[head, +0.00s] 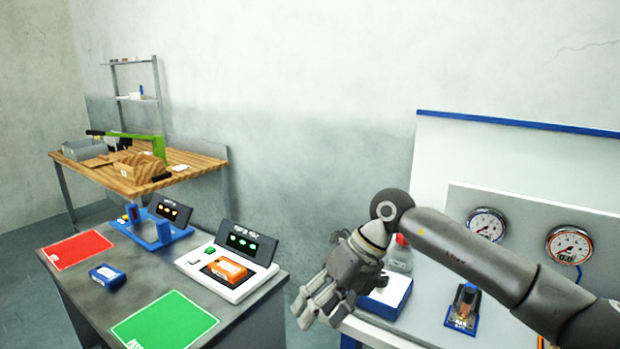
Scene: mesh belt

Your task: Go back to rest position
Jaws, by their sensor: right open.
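My right gripper (318,304) hangs from my arm, which comes in from the right. It is open, with its fingers pointing down and to the left. Nothing shows between the fingers. It is in front of the gap between the grey table (75,285) and the gauge bench at the right, and covers part of a blue and white box (390,297). My left gripper is not in view.
The grey table holds a red mat (76,249), a green mat (163,325), a blue block (107,275), a blue stand (150,235) and a white device (262,287) with an orange block (226,270). Gauges (486,226) stand at right. A wooden workbench (190,160) is behind.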

